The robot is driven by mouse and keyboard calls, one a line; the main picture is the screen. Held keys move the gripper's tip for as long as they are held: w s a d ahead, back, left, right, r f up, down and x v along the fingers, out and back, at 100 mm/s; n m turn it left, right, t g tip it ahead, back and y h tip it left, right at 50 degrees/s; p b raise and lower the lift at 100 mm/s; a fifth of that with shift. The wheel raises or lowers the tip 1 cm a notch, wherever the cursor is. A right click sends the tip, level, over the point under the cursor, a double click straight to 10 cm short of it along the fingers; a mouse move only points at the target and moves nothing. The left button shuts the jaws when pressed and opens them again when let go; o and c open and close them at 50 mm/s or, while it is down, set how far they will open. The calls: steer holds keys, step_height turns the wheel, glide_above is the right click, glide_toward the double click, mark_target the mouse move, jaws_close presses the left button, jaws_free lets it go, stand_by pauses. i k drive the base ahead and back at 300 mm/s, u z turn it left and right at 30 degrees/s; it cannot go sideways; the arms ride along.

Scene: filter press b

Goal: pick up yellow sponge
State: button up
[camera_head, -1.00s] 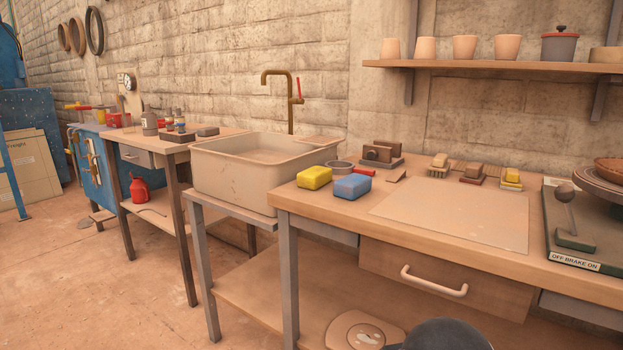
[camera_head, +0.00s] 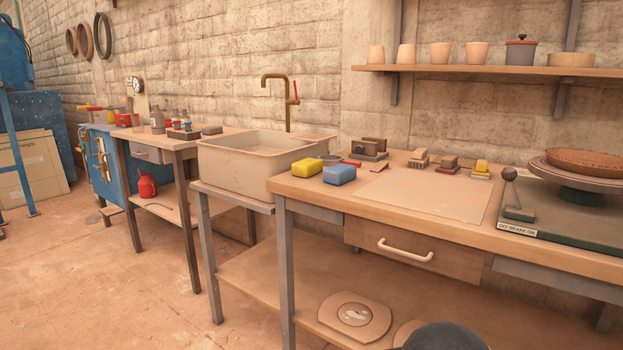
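The yellow sponge (camera_head: 306,167) lies on the left end of the wooden workbench (camera_head: 420,222), near its front left corner. A blue sponge (camera_head: 339,174) lies just to its right, close beside it. My gripper is not recognisable in this view. A dark rounded shape (camera_head: 446,337) shows at the bottom edge; I cannot tell what part it is.
A sink (camera_head: 255,160) with a brass tap (camera_head: 288,98) stands left of the bench. A flat board (camera_head: 425,193) and several brushes lie right of the sponges. A wheel stand with a lever (camera_head: 509,190) is at the right. Floor at the left is open.

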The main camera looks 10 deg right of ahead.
mark_target(306, 169)
steer(key=u, duration=0.05)
steer(key=k, duration=0.65)
steer(key=z, duration=0.75)
steer(key=i, duration=1.35)
steer(key=u, duration=0.65)
